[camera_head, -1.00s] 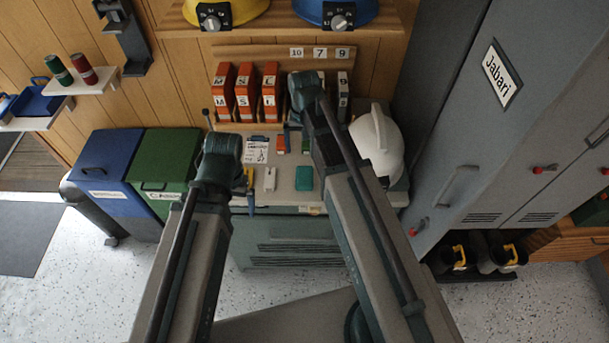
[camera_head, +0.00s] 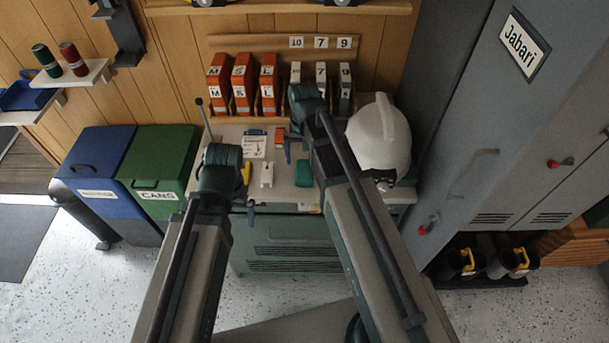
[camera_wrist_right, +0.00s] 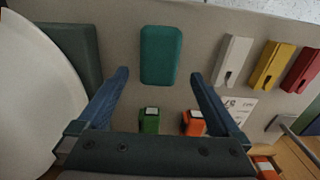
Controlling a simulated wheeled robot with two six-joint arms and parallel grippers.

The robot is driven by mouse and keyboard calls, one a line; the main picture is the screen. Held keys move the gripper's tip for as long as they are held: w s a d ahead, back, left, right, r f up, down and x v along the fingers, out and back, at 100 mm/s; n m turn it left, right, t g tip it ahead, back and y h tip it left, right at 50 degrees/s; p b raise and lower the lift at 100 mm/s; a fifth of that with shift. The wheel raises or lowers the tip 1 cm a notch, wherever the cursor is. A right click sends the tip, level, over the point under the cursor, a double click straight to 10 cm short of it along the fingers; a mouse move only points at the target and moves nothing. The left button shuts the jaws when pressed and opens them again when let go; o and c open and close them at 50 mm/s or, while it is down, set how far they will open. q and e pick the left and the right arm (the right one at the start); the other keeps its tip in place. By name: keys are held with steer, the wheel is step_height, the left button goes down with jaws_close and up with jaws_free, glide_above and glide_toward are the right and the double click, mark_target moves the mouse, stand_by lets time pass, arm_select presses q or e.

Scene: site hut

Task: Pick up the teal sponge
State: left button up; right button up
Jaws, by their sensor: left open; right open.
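The teal sponge (camera_head: 304,175) lies flat on the grey worktop, partly covered by my right arm in the head view. In the right wrist view the whole sponge (camera_wrist_right: 161,55) shows, just beyond and between the fingertips. My right gripper (camera_wrist_right: 160,78) is open and empty, its fingers apart on either side of the sponge's line and not touching it. In the head view my right gripper (camera_head: 300,150) is over the worktop, behind the sponge. My left gripper (camera_head: 248,192) is open at the worktop's front left; its fingers are partly hidden by its wrist.
A white tool (camera_wrist_right: 233,58), a yellow tool (camera_wrist_right: 272,65) and a red tool (camera_wrist_right: 302,70) lie beside the sponge. Green (camera_wrist_right: 149,121) and orange (camera_wrist_right: 193,122) blocks lie near the right gripper. A white helmet (camera_head: 378,138) stands at right, binders (camera_head: 242,82) behind.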

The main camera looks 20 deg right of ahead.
mark_target(305, 169)
steer(key=f+b, duration=0.2)
steer(key=s+f+b, duration=0.1)
steer(key=f+b, duration=0.1)
steer(key=shift+f, duration=0.2)
steer(key=shift+f+b, duration=0.45)
steer(key=shift+b, duration=0.15)
steer(key=shift+r, duration=0.1)
steer(key=c, duration=1.3)
steer(key=shift+r, duration=0.1)
